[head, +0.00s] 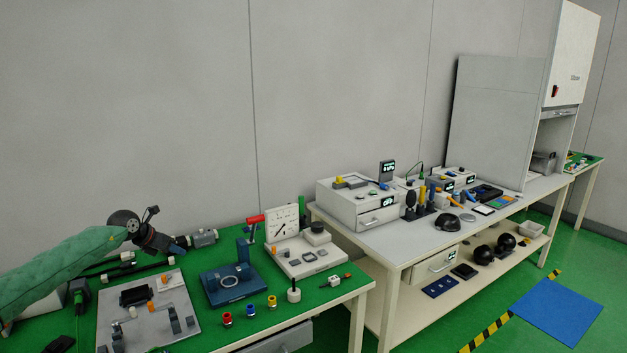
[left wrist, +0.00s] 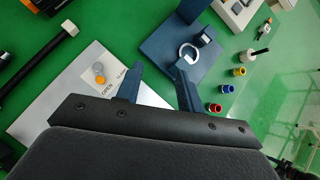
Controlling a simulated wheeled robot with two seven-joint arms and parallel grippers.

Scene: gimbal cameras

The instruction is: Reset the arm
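My left arm, in a green sleeve, reaches in from the left of the head view over the green table. Its left gripper (head: 180,244) hangs above the back of the table, pointing right. In the left wrist view the two blue fingers of the left gripper (left wrist: 158,75) stand apart with nothing held between them. Beyond them lie the grey plate (left wrist: 55,105) and the blue press base with a ring (left wrist: 165,45). My right gripper is in neither view.
The green table carries a grey fixture plate (head: 180,330), a blue press (head: 226,284) with a red handle, a white gauge (head: 283,222), and small red, blue and yellow connectors in front. A second bench (head: 400,243) with instruments stands to the right. The air above the table's front is clear.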

